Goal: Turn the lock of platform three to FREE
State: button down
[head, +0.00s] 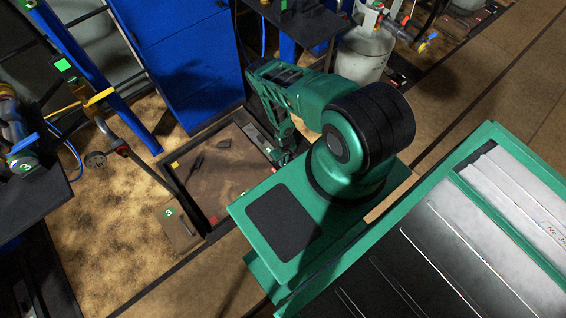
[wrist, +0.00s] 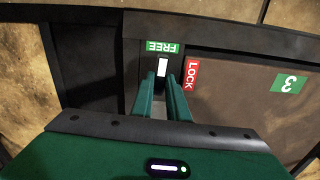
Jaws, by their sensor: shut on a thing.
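In the wrist view, my gripper (wrist: 163,82) is shut on the lock's handle, which is mostly hidden between the green fingers. A white bar on the lock (wrist: 162,67) shows just past the fingertips, pointing at the green FREE label (wrist: 162,47). The red LOCK label (wrist: 191,75) lies to the right of the fingers. A green label with a 3 (wrist: 289,84) marks the brown platform (wrist: 235,75). In the head view, my gripper (head: 284,157) is low at the right edge of the sunken platform (head: 230,170); the lock is too small to make out there.
A brown plate with a green 3 (head: 178,228) lies left of the platform frame. Dark loose pieces (head: 196,163) lie on the platform. A blue cabinet (head: 185,60) stands behind, and a grey tank (head: 365,52) stands behind my arm. Sandy floor (head: 110,235) is open at left.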

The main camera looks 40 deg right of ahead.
jog(key=shift+w+n, duration=0.1)
jog(key=shift+n, duration=0.3)
jog(key=c, duration=1.7)
grip_release()
notch_tip(320, 180, up, 11)
jog(key=shift+f, duration=0.1)
